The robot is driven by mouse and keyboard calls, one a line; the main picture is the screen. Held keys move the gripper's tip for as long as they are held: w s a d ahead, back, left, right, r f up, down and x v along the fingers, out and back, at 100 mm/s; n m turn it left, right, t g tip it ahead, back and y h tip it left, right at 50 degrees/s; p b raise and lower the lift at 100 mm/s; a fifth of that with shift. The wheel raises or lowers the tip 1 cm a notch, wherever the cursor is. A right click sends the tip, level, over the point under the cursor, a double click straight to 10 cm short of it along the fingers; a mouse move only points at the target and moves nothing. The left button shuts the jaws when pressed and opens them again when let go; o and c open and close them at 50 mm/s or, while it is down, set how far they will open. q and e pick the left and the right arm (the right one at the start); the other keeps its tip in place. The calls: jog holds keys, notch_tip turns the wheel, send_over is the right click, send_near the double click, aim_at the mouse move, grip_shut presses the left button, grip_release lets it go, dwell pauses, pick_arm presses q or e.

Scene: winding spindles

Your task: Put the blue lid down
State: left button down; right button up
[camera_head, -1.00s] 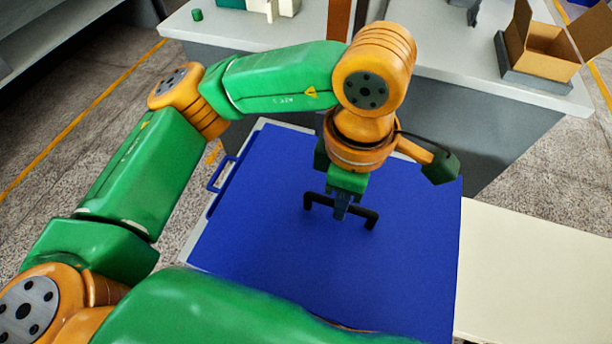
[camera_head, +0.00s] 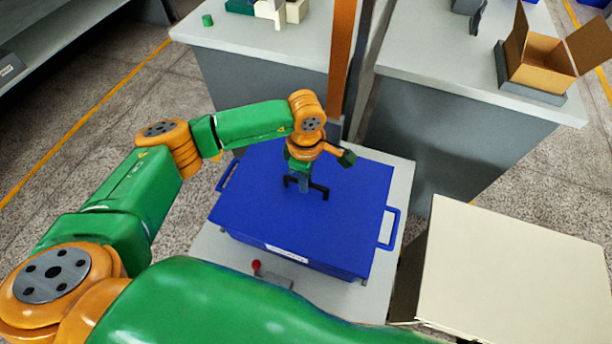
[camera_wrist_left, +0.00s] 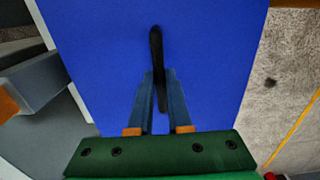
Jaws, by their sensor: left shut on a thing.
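The blue lid (camera_head: 345,195) is flat and has a black bar handle (camera_head: 320,190) on top. My left gripper (camera_head: 304,187) comes down from above and is shut on this handle. In the left wrist view the two fingers of the gripper (camera_wrist_left: 158,95) pinch the dark handle (camera_wrist_left: 156,50) above the blue lid (camera_wrist_left: 205,60). Below the lid is a blue box (camera_head: 330,265) with side handles and a white front label. I cannot tell whether the lid rests fully on the box. My right gripper is out of view.
The box stands on a grey-white table (camera_head: 225,258) with a red knob (camera_head: 256,265) at its front. A cream-topped block (camera_head: 515,275) is at the right. Grey counters stand behind, one with an open cardboard box (camera_head: 540,55). An orange post (camera_head: 341,60) rises behind the box.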

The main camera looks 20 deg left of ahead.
pick_arm(q)
jog(key=c, duration=0.8)
grip_release()
jog(key=shift+c, duration=0.2)
jog(key=shift+r, duration=0.1)
jog(key=shift+r, duration=0.25)
notch_tip(320, 180, up, 11)
jog(key=b, duration=0.2)
jog(key=shift+r, duration=0.2)
